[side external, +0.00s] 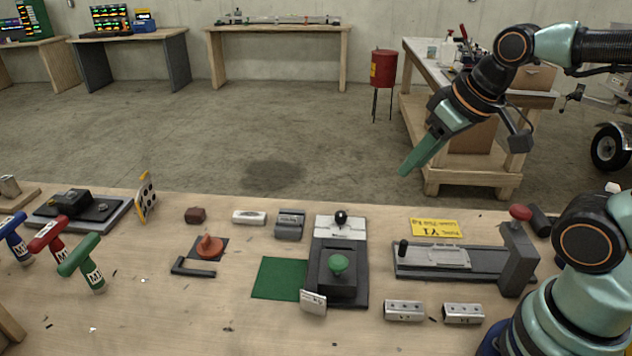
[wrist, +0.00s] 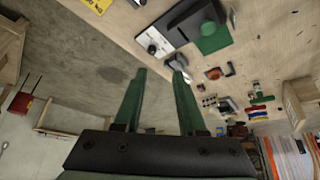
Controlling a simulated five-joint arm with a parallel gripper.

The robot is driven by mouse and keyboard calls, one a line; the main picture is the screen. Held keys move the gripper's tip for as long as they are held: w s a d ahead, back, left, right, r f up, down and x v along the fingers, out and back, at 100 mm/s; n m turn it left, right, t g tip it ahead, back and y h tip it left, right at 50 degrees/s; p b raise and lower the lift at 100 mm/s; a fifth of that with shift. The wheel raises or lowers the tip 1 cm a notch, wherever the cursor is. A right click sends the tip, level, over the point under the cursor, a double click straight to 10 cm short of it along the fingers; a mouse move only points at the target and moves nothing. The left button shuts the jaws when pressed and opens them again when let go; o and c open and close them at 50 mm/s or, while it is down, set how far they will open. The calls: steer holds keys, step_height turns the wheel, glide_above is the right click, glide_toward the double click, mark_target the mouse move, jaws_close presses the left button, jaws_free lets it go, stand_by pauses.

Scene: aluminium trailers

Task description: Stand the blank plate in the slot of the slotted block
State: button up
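My gripper (side external: 406,170) is raised high above the far edge of the bench, to the right of centre. In the wrist view my gripper (wrist: 160,74) has its two green fingers apart, with nothing between them. A small pale plate (side external: 313,302) with dark marks leans at the front left of the green-knobbed fixture; I cannot tell whether it is the blank plate. A dark grey block (side external: 290,224) with what looks like a groove along its top sits behind the green mat; it may be the slotted block. Its slot is too small to make out clearly.
The green-knobbed fixture (side external: 338,263) stands mid-bench beside a flat green mat (side external: 277,279). A long fixture (side external: 445,262) with a red knob is at right. Two metal blocks (side external: 403,310) (side external: 463,313) lie in front. T-handled tools (side external: 80,262) stand at left.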

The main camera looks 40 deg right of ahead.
steer(key=w+a+f+n+g, duration=0.3)
steer(key=w+a+f, duration=0.1)
steer(key=a, duration=0.4)
steer(key=n+g, duration=0.3)
glide_above(310, 295)
step_height(310, 295, down, 8)
steer(key=r, duration=0.1)
step_height(310, 295, down, 12)
steer(key=shift+w+f, duration=0.1)
jaws_close()
